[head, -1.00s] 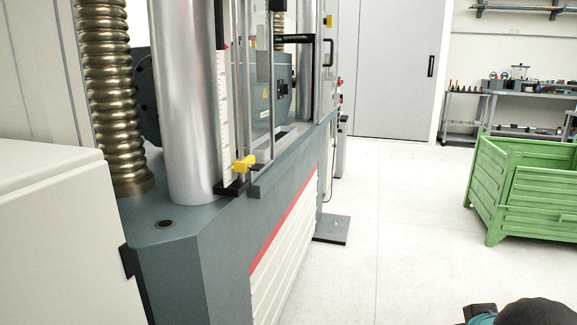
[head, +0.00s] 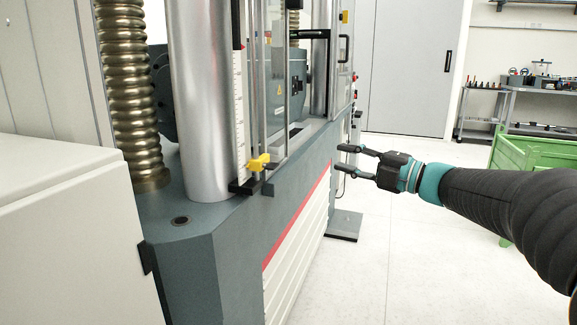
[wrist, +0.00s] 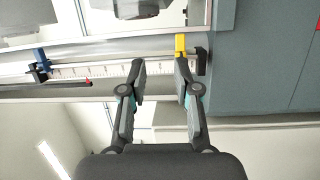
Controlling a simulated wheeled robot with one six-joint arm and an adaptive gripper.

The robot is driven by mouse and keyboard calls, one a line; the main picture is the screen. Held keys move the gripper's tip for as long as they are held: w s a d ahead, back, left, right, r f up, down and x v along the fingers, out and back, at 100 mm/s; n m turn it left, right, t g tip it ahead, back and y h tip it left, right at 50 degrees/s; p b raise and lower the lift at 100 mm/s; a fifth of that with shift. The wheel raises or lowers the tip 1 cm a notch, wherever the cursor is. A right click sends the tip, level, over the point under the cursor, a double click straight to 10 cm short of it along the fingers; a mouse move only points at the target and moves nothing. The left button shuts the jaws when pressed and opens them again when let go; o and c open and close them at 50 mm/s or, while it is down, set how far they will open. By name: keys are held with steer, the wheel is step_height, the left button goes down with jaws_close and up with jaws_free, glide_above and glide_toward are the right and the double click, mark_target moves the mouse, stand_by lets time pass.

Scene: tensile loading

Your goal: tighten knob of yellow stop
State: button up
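The yellow stop (head: 258,162) sits low on a vertical rod beside the white scale (head: 239,115), near the foot of the silver column. In the wrist view the yellow stop (wrist: 181,45) shows just beyond the tip of the right finger, near the dark end bracket of the scale. Its knob cannot be told apart from its body. My gripper (head: 343,160) is open and empty, to the right of the stop in the head view, with its fingers pointing left toward the machine. In the wrist view my gripper (wrist: 159,75) has its two fingers spread apart.
The grey machine base (head: 200,225) with a red stripe lies below the stop. A silver column (head: 200,100) and a brass-coloured bellows (head: 130,95) stand left of it. A blue stop (wrist: 40,62) is farther along the scale.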

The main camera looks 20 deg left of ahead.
mark_target(277, 166)
steer(key=s+a+f+n+g+p, duration=0.1)
steer(key=a+f+n+g, duration=0.2)
steer(key=a, duration=1.2)
steer(key=shift+s+n+g+y, duration=0.15)
steer(key=shift+n+g+y, duration=0.25)
steer(key=shift+g, duration=0.8)
steer(key=shift+a, duration=0.1)
jaws_close()
